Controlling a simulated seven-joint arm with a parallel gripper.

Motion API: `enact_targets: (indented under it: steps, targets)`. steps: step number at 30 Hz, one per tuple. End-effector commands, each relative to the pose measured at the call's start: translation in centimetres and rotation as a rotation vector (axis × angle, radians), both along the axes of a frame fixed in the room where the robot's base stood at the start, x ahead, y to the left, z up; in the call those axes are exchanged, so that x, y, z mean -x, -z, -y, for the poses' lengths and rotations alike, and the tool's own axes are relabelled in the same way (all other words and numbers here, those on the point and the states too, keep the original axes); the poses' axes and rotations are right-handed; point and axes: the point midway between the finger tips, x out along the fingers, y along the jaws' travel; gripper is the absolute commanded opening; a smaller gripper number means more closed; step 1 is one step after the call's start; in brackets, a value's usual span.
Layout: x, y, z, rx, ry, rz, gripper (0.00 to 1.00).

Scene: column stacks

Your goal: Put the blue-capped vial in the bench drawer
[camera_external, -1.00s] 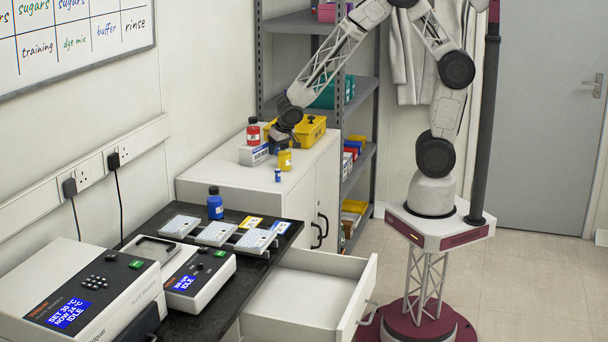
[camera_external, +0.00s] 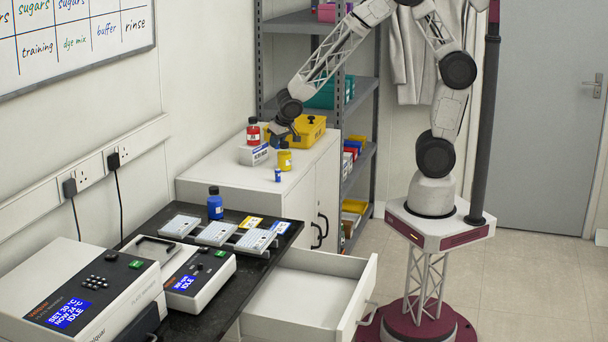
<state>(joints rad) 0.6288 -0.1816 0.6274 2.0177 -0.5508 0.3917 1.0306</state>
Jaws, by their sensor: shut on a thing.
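A small vial (camera_external: 277,175) with blue on it stands upright near the front edge of the white cabinet top. It is too small for me to make out its cap clearly. The bench drawer (camera_external: 306,295) is pulled open below the dark bench, and the visible part of its floor is bare. My gripper (camera_external: 274,139) is low over the cabinet, behind and above the small vial, between the red bottle and the yellow jar. It is shut on a small bluish thing, mostly hidden by the fingers, which I cannot identify.
A red bottle (camera_external: 253,131), a white box (camera_external: 253,156), a yellow jar (camera_external: 285,160) and a yellow bin (camera_external: 312,130) crowd the cabinet top (camera_external: 222,172). A blue bottle (camera_external: 215,206), plates and instruments occupy the bench. The cabinet's front left is clear.

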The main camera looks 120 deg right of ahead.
Motion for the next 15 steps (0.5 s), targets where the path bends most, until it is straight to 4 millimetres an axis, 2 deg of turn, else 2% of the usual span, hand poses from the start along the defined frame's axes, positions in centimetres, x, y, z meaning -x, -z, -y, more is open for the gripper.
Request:
enact_targets:
  steps: [2, 15]
  targets:
    - [0.0, -1.2, 0.0, 0.001, 0.0, 0.003, 0.0]
    - [4.4, -1.5, -3.5, 0.001, -0.001, 0.001, 0.0]
